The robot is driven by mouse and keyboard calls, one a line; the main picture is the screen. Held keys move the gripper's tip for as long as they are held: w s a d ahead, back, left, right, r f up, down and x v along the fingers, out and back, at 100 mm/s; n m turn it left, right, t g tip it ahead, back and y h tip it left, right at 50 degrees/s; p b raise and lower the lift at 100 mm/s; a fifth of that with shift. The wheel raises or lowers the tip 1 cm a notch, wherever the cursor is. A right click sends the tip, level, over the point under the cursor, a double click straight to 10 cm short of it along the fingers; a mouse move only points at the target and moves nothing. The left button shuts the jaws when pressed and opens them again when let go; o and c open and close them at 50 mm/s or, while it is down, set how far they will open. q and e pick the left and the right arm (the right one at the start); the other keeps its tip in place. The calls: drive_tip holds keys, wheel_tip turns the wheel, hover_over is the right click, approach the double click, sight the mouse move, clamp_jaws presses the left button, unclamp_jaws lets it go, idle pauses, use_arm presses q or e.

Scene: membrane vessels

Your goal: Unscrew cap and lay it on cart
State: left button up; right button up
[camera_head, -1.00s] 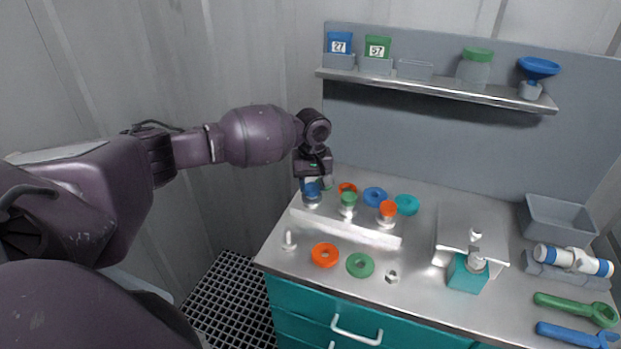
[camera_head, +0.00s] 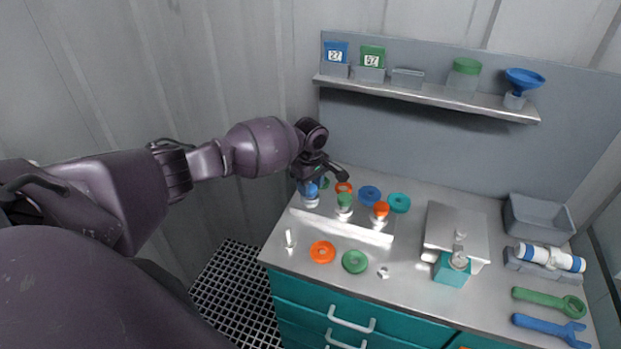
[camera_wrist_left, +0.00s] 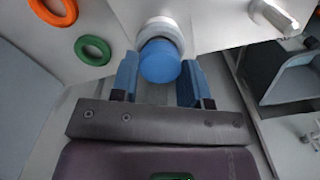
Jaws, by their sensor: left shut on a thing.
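My left gripper (camera_head: 309,186) is over the left end of the metal vessel rack (camera_head: 345,228). It is shut on the blue cap (camera_head: 309,190) of the leftmost vessel (camera_head: 311,202). In the left wrist view the blue cap (camera_wrist_left: 161,62) sits between the two fingers, at the mouth of the pale vessel (camera_wrist_left: 160,30). I cannot tell how far the cap is threaded. A green-capped vessel (camera_head: 344,202) and an orange-capped vessel (camera_head: 380,211) stand to its right. The steel cart top (camera_head: 405,262) lies around them. My right gripper is not in view.
Behind the rack lie a blue ring (camera_head: 369,194) and a teal ring (camera_head: 399,202). In front lie an orange ring (camera_head: 322,252), a green ring (camera_head: 355,262) and a nut (camera_head: 383,272).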

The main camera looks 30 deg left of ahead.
use_arm(q)
drive_tip(key=n, duration=0.7)
drive_tip(key=shift+n, duration=0.3)
drive_tip(key=o, duration=1.1)
drive_tip(key=shift+c, duration=0.2)
